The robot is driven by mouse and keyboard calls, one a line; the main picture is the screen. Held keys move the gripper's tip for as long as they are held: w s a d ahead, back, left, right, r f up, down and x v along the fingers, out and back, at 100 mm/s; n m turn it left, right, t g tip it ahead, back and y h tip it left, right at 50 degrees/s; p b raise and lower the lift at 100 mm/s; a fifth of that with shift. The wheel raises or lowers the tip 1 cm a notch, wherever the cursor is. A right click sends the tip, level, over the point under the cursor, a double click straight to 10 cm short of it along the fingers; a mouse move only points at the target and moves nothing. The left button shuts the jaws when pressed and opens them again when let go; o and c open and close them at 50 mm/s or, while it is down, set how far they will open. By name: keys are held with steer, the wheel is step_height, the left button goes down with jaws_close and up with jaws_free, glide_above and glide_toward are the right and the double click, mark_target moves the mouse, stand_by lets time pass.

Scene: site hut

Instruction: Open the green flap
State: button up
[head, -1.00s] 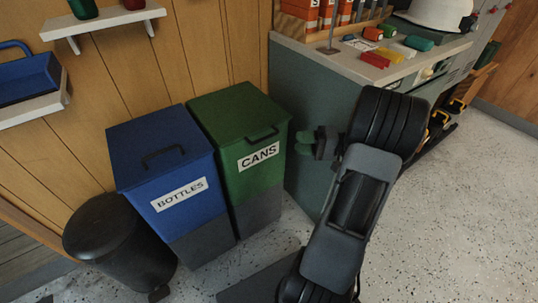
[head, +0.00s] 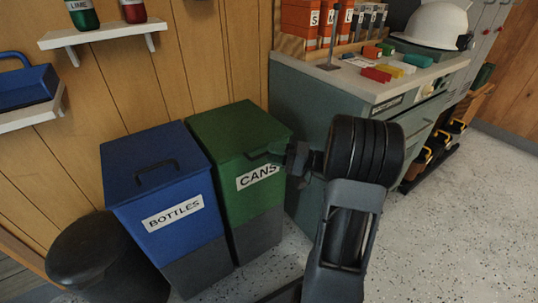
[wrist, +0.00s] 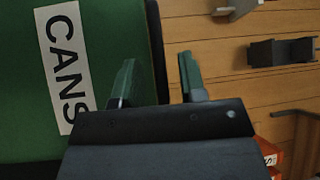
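The green bin (head: 245,200) labelled CANS has a closed green flap (head: 235,128) on top. A dark handle (head: 262,154) sits at the flap's front edge, partly hidden by my gripper. My gripper (head: 288,160) is at the right end of that handle, in front of the bin's upper right corner. In the wrist view, its two fingers (wrist: 158,80) stand apart, with the bin's dark upper edge between them. The CANS label (wrist: 62,65) shows on the left there. I cannot tell whether the fingers touch the handle.
A blue bin (head: 160,210) labelled BOTTLES stands directly left of the green one. A black round bin (head: 88,250) is at the lower left. A grey-green cabinet (head: 300,110) with coloured blocks on top stands close to the right. Speckled floor (head: 450,220) is free at the right.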

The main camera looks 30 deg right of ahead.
steer(key=shift+x, duration=0.85)
steer(key=shift+c, duration=0.4)
jaws_close()
